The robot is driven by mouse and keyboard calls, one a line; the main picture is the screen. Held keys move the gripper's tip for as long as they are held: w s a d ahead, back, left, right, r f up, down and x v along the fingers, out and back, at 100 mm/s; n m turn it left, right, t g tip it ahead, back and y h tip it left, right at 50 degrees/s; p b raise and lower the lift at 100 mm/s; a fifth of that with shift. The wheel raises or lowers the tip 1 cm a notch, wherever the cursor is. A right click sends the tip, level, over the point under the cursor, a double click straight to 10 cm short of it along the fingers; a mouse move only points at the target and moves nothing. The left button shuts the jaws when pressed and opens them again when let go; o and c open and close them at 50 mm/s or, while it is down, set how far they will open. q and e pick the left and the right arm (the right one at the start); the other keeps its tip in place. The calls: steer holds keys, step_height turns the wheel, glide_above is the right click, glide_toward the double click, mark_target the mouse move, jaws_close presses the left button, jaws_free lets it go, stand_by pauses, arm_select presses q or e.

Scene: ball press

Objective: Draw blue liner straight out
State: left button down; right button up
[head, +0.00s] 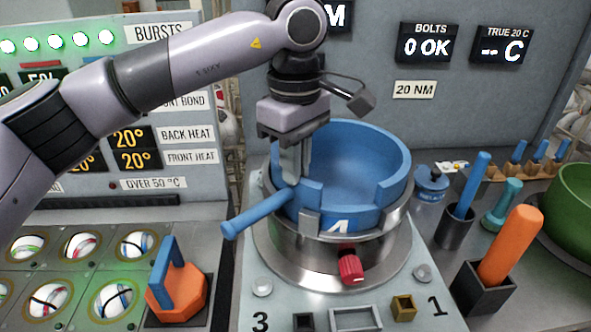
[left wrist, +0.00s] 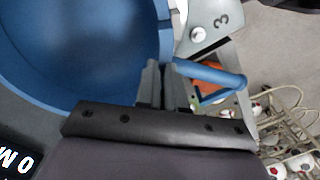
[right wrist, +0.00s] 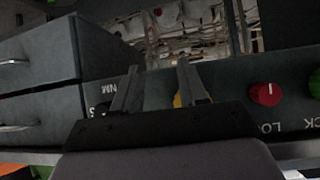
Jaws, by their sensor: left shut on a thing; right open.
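The blue liner (head: 365,160) is a round bowl with notches in its rim and a handle (head: 258,211) sticking out at the lower left. It sits in the metal ring (head: 305,249) of the press, its upper part standing above the ring. My left gripper (head: 295,172) points down at the liner's left rim and is shut on the liner near the handle. In the left wrist view the fingers (left wrist: 165,85) meet at the rim, beside the handle (left wrist: 210,73). My right gripper (right wrist: 155,85) is open and empty in front of a grey panel. It is not in the head view.
A red knob (head: 351,266) is on the ring's front. An orange block with a blue handle (head: 176,285) stands to the left. To the right are a blue tool (head: 468,185), an orange-handled tool (head: 509,246) and a green bowl (head: 571,215). A wall panel (head: 440,140) stands behind the press.

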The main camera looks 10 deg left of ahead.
arm_select(q)
step_height(320, 180, up, 10)
stand_by(1.5)
